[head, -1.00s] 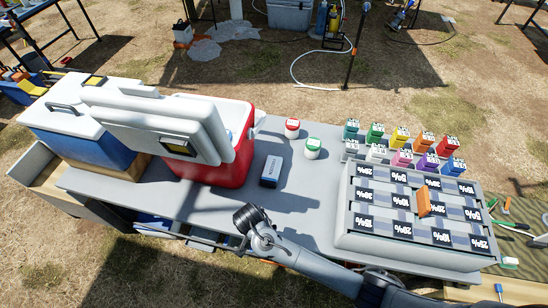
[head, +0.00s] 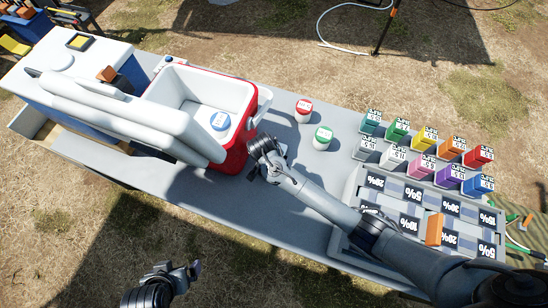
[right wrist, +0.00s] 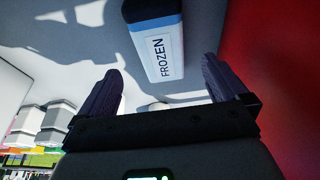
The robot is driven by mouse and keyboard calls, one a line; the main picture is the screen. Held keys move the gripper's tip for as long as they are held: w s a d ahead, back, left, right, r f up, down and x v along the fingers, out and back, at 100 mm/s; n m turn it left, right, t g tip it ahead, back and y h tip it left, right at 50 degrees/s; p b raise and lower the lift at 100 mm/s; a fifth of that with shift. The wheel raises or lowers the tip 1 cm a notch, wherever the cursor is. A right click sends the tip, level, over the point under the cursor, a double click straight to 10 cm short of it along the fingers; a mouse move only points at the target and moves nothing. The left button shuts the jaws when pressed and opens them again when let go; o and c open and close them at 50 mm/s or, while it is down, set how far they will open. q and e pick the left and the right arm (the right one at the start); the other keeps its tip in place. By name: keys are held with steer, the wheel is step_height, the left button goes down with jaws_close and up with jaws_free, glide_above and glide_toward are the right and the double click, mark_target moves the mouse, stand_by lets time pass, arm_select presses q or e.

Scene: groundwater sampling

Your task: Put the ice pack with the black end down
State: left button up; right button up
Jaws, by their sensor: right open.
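In the head view my right gripper (head: 265,150) hangs over the table beside the red cooler and hides most of the pack. My left gripper (head: 180,268) is low at the front, off the table edge, holding nothing I can see; its jaw opening is unclear.
Red-lidded (head: 303,109) and green-lidded (head: 322,138) jars stand behind my right gripper. Several coloured boxes (head: 424,140) and a labelled tray (head: 345,205) are at right. The front middle of the table (head: 250,210) is clear.

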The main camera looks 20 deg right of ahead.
steer(key=shift+f, duration=0.6)
steer(key=shift+w+d+f, duration=0.3)
steer(key=shift+f, duration=0.3)
steer(key=shift+b+x, duration=0.9)
steer(key=shift+x, duration=1.35)
steer(key=shift+w+d+r, duration=0.1)
steer(key=shift+w, duration=0.1)
steer(key=c, duration=1.3)
